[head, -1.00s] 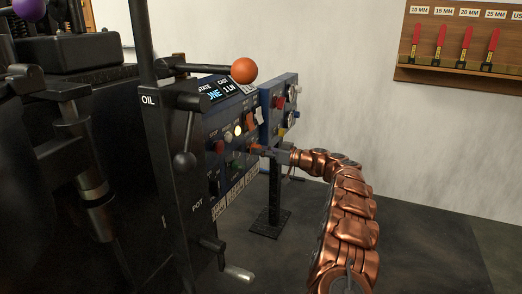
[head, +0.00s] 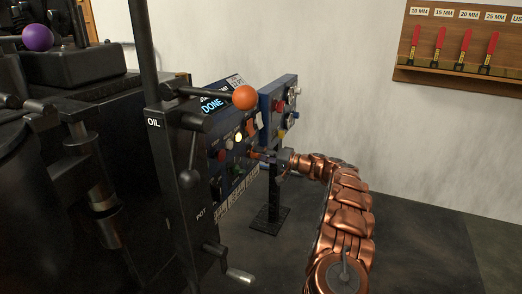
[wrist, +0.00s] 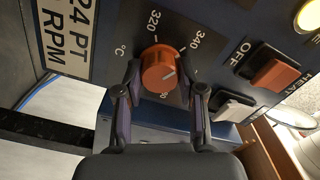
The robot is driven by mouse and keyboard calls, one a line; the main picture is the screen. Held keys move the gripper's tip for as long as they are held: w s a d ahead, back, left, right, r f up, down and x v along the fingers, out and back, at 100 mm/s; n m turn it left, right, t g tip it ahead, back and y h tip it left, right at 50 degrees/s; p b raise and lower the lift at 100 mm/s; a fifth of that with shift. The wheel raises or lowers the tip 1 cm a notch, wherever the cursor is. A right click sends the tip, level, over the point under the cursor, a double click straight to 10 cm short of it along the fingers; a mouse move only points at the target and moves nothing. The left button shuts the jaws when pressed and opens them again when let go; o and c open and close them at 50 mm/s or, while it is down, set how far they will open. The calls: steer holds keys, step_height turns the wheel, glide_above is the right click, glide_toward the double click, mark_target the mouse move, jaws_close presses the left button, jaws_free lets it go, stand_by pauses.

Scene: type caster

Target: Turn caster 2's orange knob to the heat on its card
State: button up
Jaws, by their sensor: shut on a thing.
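The orange knob (wrist: 158,66) sits on a dark dial plate on the blue panel in the wrist view. The dial reads 320 and 340 with a °C mark; a further number below the knob is partly hidden. A pale line on the knob's face points toward the lower right, but its exact reading is unclear. My gripper (wrist: 161,76) is shut on the knob, one finger on each side. In the head view my gripper (head: 266,155) reaches the panel's front from the right. No heat card is readable.
An orange rocker switch (wrist: 277,73) and a white one (wrist: 232,106) lie right of the knob, near HEAT and OFF labels. A lit yellow lamp (wrist: 309,16) is above. An orange ball lever (head: 244,97) juts out above the panel. Floor at right is clear.

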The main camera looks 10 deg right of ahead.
steer(key=shift+r+m+p, duration=0.1)
steer(key=shift+m+p, duration=3.55)
steer(key=shift+m, duration=2.05)
steer(key=o, duration=1.1)
steer(key=shift+o, duration=0.2)
steer(key=v, duration=1.2)
